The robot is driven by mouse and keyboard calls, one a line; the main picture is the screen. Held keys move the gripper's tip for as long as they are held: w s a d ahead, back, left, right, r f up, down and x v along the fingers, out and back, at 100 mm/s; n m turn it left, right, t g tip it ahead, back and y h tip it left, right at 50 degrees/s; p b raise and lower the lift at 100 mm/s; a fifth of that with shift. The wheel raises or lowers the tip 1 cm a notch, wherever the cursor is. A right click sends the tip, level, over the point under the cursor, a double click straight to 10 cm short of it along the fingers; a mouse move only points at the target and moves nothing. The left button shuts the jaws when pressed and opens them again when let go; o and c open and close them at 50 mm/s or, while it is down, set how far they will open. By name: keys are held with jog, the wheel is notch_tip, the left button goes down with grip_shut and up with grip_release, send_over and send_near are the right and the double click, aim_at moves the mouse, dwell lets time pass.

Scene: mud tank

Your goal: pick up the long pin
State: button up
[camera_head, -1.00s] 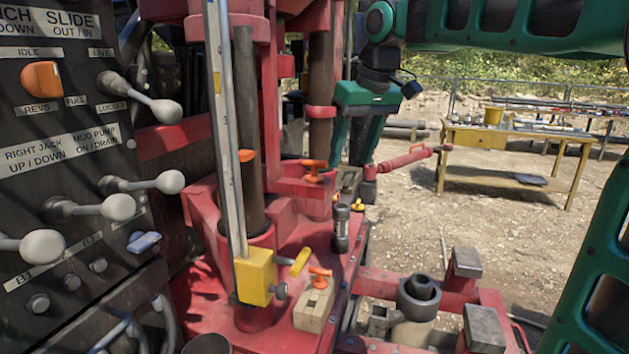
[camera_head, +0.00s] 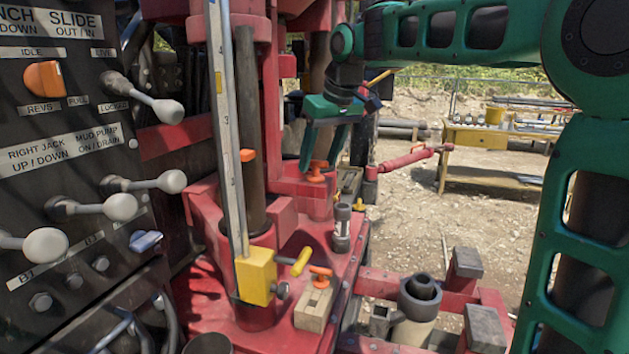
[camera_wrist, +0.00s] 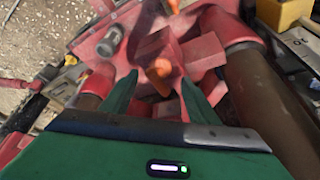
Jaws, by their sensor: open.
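Two orange-handled pins are in view, and I cannot tell from their visible parts which is the long pin. One orange handle (camera_head: 317,170) stands in the red bracket of the rig; its shaft is hidden. In the wrist view this orange handle (camera_wrist: 158,72) shows between my fingertips. The other orange-handled pin (camera_head: 320,273) sits on a small wooden block (camera_head: 314,306) nearer the front. My gripper (camera_head: 323,158) is open, pointing down at the bracket handle, with a finger on either side in the picture. The wrist view shows my gripper (camera_wrist: 160,80) empty; contact cannot be told.
A grey cylinder (camera_head: 342,228) stands on the red deck. A yellow clamp block (camera_head: 255,276) holds an upright metal rail (camera_head: 227,130) left of the gripper. A lever panel (camera_head: 70,130) is at the far left. A yellow table (camera_head: 480,138) stands back right on open ground.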

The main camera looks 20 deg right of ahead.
aim_at(319, 162)
jog(key=shift+x, duration=1.55)
jog(key=c, duration=1.2)
jog(key=shift+d, duration=0.1)
jog(key=shift+r, duration=0.15)
